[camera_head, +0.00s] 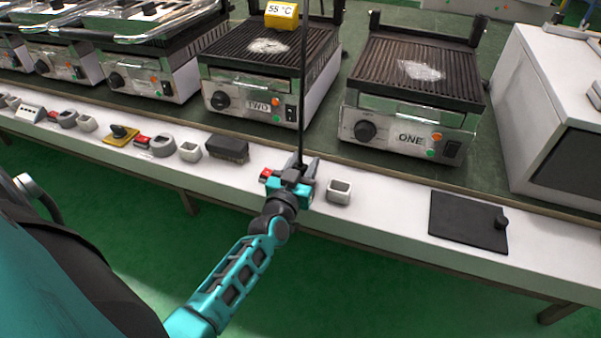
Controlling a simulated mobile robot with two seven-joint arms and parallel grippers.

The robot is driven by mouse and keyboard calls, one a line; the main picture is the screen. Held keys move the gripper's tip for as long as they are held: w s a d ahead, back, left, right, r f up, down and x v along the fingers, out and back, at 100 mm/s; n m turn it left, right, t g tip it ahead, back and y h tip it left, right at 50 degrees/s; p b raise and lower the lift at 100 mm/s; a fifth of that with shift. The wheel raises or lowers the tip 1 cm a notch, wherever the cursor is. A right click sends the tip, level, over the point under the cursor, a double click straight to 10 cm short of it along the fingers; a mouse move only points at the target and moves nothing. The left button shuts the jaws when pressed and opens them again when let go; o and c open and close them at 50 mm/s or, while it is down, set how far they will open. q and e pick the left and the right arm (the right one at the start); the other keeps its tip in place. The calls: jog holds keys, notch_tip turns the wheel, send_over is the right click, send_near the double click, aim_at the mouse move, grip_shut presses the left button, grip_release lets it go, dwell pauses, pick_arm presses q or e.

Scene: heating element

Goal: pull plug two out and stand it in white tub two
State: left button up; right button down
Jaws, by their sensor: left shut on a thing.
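My left gripper (299,168) is at the front of the white bench ledge, below the gap between the grills marked TWO and ONE. It is shut on what looks like a dark plug, mostly hidden by the fingers. A black cord (303,85) rises straight up from it. A red switch (265,174) shows just left of the gripper; the rest of its socket is hidden, so I cannot tell whether the plug is in it. Another white tub (190,151) stands further left. No tub numbers are legible. My right gripper is out of view.
Grill TWO (257,105) and grill ONE (408,131) stand behind the ledge. A yellow 55 °C display (281,15) is above grill TWO. A dark brush (227,148) lies left of the gripper. A black plate (468,222) lies to the right; ledge between it and the near tub is clear.

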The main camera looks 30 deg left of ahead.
pick_arm(q)
jog(key=c, duration=0.3)
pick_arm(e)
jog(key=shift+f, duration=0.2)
pick_arm(q)
jog(key=shift+r, duration=0.15)
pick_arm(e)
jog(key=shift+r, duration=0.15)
